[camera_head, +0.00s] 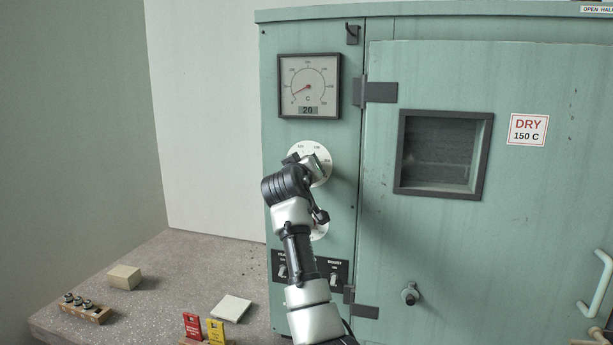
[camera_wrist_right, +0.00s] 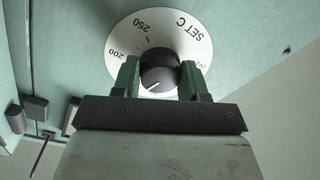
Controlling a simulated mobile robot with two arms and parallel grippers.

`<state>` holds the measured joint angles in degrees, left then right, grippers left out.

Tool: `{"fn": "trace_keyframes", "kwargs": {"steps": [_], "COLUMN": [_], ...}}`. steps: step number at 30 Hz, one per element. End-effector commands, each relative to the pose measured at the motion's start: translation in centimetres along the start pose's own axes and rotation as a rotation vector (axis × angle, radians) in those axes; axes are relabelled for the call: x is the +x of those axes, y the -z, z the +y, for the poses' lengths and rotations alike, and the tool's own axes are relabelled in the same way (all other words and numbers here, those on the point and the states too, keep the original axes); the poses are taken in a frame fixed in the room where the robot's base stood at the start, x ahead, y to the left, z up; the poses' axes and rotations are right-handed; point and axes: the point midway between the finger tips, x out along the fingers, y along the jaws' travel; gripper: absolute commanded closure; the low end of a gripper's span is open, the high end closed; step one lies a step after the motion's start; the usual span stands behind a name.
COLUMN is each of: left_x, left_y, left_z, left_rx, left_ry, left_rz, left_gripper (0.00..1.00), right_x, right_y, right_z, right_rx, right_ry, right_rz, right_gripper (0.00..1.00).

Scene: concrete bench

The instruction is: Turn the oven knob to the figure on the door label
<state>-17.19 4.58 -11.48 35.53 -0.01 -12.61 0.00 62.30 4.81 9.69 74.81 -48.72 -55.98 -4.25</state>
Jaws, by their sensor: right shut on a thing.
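The oven knob (camera_wrist_right: 160,66) is a black round knob on a white dial plate (camera_wrist_right: 181,27) marked SET C, with 200 and 250 readable in the right wrist view. My right gripper (camera_wrist_right: 159,80) is shut on the knob, one green finger on each side. The knob's white pointer line slants toward the lower left in that view; the figure it faces is hidden behind the gripper. In the head view, my right gripper (camera_head: 308,164) covers most of the dial plate (camera_head: 323,152). The door label (camera_head: 527,130) reads DRY 150 C. My left gripper is not in view.
A temperature gauge (camera_head: 309,86) above the dial shows 20 on its small display. A second white dial (camera_head: 319,232) and switches (camera_head: 331,271) sit below. On the bench are a beige block (camera_head: 124,277), a white tile (camera_head: 231,308), and red (camera_head: 193,325) and yellow (camera_head: 216,332) tags.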

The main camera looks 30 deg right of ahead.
Motion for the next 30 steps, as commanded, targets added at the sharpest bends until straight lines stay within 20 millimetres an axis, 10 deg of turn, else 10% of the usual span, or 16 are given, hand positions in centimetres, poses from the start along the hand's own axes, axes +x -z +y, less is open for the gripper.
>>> {"fn": "trace_keyframes", "kwargs": {"steps": [28, 29, 30], "left_x": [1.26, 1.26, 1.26], "left_y": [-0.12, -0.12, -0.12], "left_z": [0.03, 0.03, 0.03], "left_rx": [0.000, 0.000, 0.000], "left_ry": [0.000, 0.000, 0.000], "left_rz": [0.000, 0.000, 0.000], "left_gripper": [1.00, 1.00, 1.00], "right_x": [0.04, 0.04, 0.04], "right_y": [-0.30, -0.30, -0.28], "right_z": [-0.37, -0.37, -0.36], "right_rx": [0.197, 0.197, 0.197], "right_ry": [0.006, 0.006, 0.006], "right_rz": [0.002, 0.002, 0.003], "right_gripper": [0.81, 0.54, 0.48]}}
